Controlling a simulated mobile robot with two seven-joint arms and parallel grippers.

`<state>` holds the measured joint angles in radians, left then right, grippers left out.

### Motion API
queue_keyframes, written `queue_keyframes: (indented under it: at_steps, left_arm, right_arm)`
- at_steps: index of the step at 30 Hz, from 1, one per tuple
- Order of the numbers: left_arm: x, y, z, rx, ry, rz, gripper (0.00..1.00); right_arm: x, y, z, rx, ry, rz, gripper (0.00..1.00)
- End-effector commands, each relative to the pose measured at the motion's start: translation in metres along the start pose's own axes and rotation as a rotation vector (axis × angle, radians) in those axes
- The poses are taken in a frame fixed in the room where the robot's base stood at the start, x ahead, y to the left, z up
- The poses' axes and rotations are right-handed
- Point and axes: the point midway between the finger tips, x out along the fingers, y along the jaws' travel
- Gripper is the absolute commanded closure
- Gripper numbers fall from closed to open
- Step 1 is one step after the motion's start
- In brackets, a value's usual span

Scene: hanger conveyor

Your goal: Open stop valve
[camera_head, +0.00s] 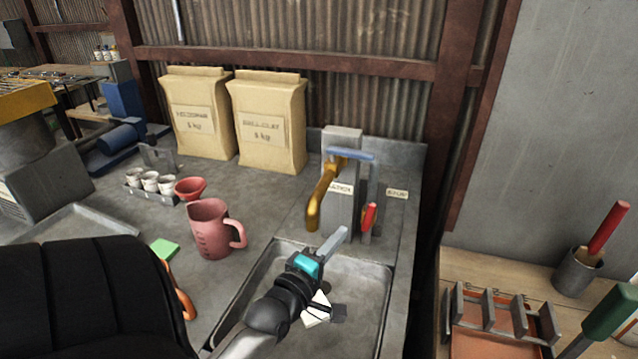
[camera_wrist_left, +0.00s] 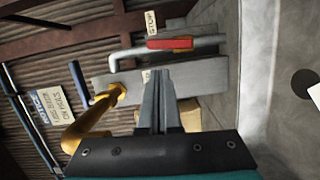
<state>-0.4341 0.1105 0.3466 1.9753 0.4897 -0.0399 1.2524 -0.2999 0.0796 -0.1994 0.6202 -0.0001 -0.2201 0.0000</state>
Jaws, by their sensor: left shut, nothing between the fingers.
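The stop valve has a red handle (camera_head: 369,218) on a grey pipe beside the tap column (camera_head: 343,190) at the sink's back. In the left wrist view the red handle (camera_wrist_left: 170,43) lies roughly along the pipe (camera_wrist_left: 205,46), next to a label reading STOP (camera_wrist_left: 151,22). My left gripper (camera_head: 338,238) is over the sink, in front of the column and lower left of the red handle. In the left wrist view its fingers (camera_wrist_left: 158,80) are together and empty, apart from the handle. My right gripper is not in view.
The brass spout (camera_head: 318,200) and blue lever (camera_head: 352,154) are close to the valve. The sink (camera_head: 375,300) lies below. A pink jug (camera_head: 210,232), red funnel (camera_head: 190,187) and two paper sacks (camera_head: 268,125) stand left. A wooden bench (camera_head: 480,262) is at right.

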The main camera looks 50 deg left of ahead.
Motion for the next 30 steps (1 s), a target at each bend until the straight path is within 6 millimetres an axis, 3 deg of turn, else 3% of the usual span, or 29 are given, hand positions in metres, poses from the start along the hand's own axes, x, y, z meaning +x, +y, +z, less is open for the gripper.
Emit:
queue_keyframes:
  at_steps: [9,15,20,23,30]
  left_arm:
    - [-0.050,-0.001,0.000,0.000,-0.001,-0.003,1.00]
    - [-0.065,0.000,0.000,0.000,-0.001,0.000,1.00]
    - [-0.067,-0.001,0.004,0.071,-0.012,0.000,1.00]
    - [-0.062,-0.002,0.013,0.265,-0.042,0.000,1.00]
    - [-0.042,-0.011,0.044,1.069,-0.131,0.030,1.00]
  right_arm:
    - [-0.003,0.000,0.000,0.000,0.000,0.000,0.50]
    - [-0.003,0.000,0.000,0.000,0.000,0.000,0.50]
    - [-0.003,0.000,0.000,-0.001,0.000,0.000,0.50]
    - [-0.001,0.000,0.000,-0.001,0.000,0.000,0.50]
    - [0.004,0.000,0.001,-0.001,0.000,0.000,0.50]
